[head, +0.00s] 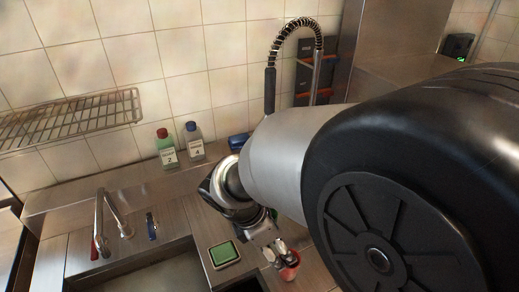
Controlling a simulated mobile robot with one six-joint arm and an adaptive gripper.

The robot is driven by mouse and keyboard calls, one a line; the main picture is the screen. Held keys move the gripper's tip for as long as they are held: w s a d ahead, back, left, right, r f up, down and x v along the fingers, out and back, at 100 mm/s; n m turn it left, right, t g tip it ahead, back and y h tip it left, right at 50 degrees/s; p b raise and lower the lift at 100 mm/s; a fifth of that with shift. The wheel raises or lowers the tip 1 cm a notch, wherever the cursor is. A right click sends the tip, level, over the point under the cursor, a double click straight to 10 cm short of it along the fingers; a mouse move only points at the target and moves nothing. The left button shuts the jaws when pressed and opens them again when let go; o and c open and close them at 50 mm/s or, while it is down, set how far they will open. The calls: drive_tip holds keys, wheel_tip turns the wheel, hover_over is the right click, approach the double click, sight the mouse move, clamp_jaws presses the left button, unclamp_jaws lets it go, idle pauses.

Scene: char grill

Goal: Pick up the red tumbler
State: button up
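The red tumbler (290,271) is at the bottom of the head view, right of centre, at the counter's front. My gripper (279,257) reaches down to it from above, with its fingers at the tumbler's upper part. The fingers cover some of the tumbler. I cannot tell whether they are closed on it or only around or beside it, nor whether the tumbler rests on the counter.
A green sponge-like block in a dark tray (224,253) lies left of my gripper. A sink with a tap (104,222) is farther left. A wire rack (70,120) hangs at left.

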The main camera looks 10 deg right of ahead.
drive_tip(key=b, duration=0.3)
hover_over(289, 274)
drive_tip(key=w, duration=0.2)
wheel_tip(289, 274, down, 9)
drive_tip(key=f+b, duration=0.2)
drive_tip(key=f, duration=0.1)
drive_tip(key=f+b, duration=0.1)
drive_tip(key=shift+w+d+f, duration=0.25)
drive_tip(key=shift+w, duration=0.1)
drive_tip(key=shift+r, duration=0.1)
drive_tip(key=shift+c, duration=0.3)
drive_tip(key=c, duration=1.1)
drive_tip(key=shift+r, duration=0.1)
drive_tip(key=shift+c, duration=0.2)
